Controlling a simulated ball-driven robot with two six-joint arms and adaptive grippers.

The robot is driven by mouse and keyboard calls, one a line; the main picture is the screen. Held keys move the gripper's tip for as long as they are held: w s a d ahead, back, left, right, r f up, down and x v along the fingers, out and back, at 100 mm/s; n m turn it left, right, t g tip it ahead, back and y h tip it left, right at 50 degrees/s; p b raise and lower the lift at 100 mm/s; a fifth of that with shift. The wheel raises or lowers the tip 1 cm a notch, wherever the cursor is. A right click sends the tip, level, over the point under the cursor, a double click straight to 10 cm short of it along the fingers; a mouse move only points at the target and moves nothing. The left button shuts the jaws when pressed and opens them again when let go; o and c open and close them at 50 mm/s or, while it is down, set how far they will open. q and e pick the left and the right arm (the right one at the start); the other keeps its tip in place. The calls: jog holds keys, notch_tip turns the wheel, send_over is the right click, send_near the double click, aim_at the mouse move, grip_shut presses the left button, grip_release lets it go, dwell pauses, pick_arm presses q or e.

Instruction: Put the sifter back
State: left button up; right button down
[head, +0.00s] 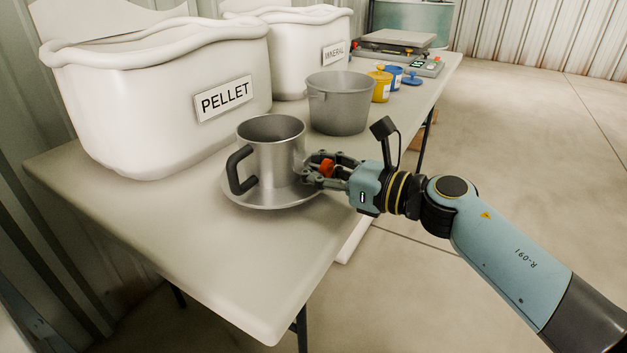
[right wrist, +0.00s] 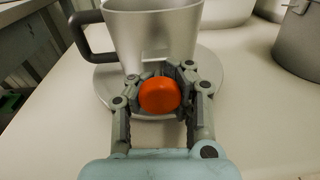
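The sifter (head: 280,150) is a metal cup with a black handle (head: 241,170) on its left side and an orange knob (head: 326,168) on its right side. It stands upright on a round metal plate (head: 262,206) on the table. My right gripper (head: 318,172) is at the sifter's knob side, with its fingers closed in on both sides of the knob. In the right wrist view the orange knob (right wrist: 158,95) sits between the fingertips, with the sifter (right wrist: 155,35) just beyond. My left gripper is not in view.
On the table (head: 270,285) stand a white PELLET bin (head: 160,85), a MINERAL bin (head: 300,45) and a grey metal pot (head: 340,105) behind the sifter. Yellow (head: 380,88) and blue (head: 394,78) containers and a scale (head: 398,45) are farther back. The near table end is clear.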

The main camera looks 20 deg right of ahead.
jog(key=shift+f, duration=0.7)
jog(key=c, duration=1.3)
grip_release()
jog(key=shift+f, duration=0.1)
jog(key=shift+s+d, duration=0.15)
jog(key=b+v, duration=0.1)
jog(key=v, duration=1)
jog(key=shift+s+d+b, duration=0.2)
jog(key=shift+s+b, duration=0.1)
